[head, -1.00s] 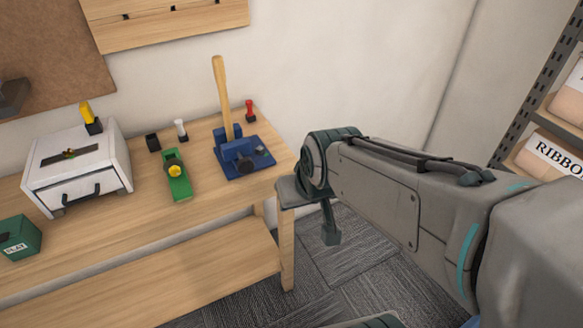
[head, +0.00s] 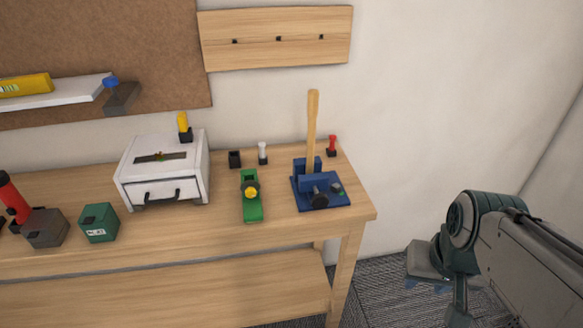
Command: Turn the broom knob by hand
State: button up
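The broom fixture is a blue base (head: 330,203) on the right end of the wooden table, with a blue clamp and a tan broom handle (head: 312,130) standing nearly upright in it. A dark round knob (head: 319,197) sits on the clamp's front. My gripper (head: 459,298) is at the lower right, beyond the table's right end and well apart from the knob. It is small and partly hidden by the wrist, so its opening is unclear.
On the table (head: 180,235) stand a green fixture with a yellow knob (head: 251,192), a white drawer box (head: 165,172), a green box (head: 99,223) and a red-topped peg (head: 332,145). A wooden rail (head: 275,40) hangs above.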

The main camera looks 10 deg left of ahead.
aim_at(250, 192)
jog(key=z, duration=0.75)
jog(key=k, duration=0.9)
jog(key=u, duration=1.05)
jog(key=i, duration=0.5)
jog(key=z, duration=0.05)
